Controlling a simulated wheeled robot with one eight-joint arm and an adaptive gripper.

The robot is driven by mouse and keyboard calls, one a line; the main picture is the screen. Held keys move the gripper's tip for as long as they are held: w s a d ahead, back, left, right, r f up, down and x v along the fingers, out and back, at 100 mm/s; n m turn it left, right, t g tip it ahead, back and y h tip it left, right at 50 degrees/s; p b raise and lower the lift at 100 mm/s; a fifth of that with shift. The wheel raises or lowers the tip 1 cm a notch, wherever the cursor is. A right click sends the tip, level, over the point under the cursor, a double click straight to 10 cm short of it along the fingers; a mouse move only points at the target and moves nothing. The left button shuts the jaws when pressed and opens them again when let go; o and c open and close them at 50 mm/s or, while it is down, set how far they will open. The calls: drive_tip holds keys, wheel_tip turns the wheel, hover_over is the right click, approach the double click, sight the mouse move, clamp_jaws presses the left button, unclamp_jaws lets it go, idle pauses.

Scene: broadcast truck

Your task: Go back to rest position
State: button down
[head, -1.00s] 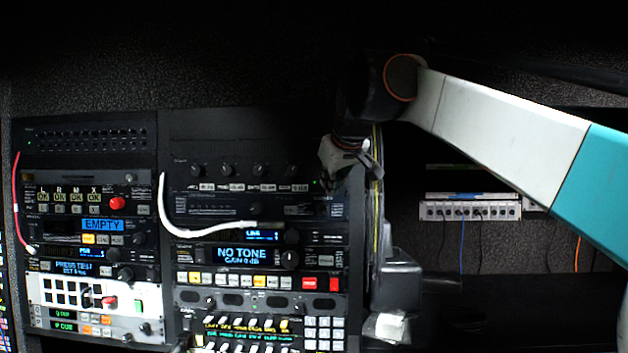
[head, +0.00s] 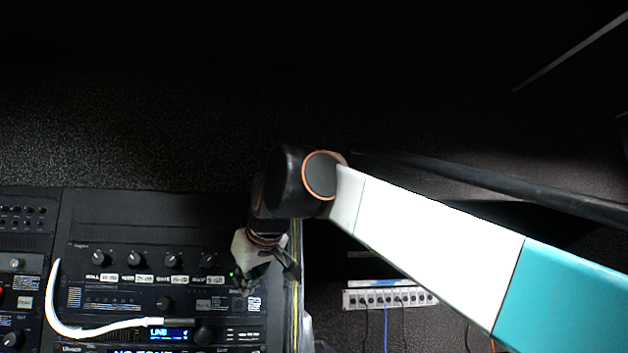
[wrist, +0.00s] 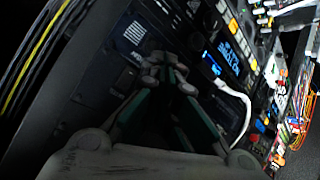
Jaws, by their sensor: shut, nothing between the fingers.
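My gripper (head: 250,278) hangs below my dark wrist joint, in front of the right edge of the rack unit with the row of knobs (head: 155,259). In the wrist view my gripper (wrist: 164,78) has its fingers drawn together and empty, pointing at the dark rack panel. I cannot tell the exact gap between fingertips and panel. A white cable (head: 95,330) curves down and right to a plug by a blue display on the rack. The cable also shows to the right of the fingers in the wrist view (wrist: 238,98).
A bundle of black and yellow cables (wrist: 40,48) runs along the rack's edge. A white patch strip (head: 390,299) with thin hanging cables sits at the right, behind my arm. The dark wall above the rack looks clear.

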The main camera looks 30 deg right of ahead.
drive_tip(key=shift+s, duration=0.3)
drive_tip(key=s+f+m+g+b, duration=0.1)
drive_tip(key=s+f+b, duration=0.9)
drive_tip(key=f, duration=1.6)
drive_tip(key=s+f+m+g+b, duration=0.1)
drive_tip(key=s+f+b, duration=0.9)
drive_tip(key=f, duration=1.6)
drive_tip(key=s+f+m+g+b, duration=0.1)
drive_tip(key=s+f+b, duration=1)
drive_tip(key=f, duration=1.6)
drive_tip(key=m+b, duration=0.1)
drive_tip(key=b, duration=0.4)
drive_tip(key=shift+g, duration=0.4)
drive_tip(key=shift+a, duration=0.1)
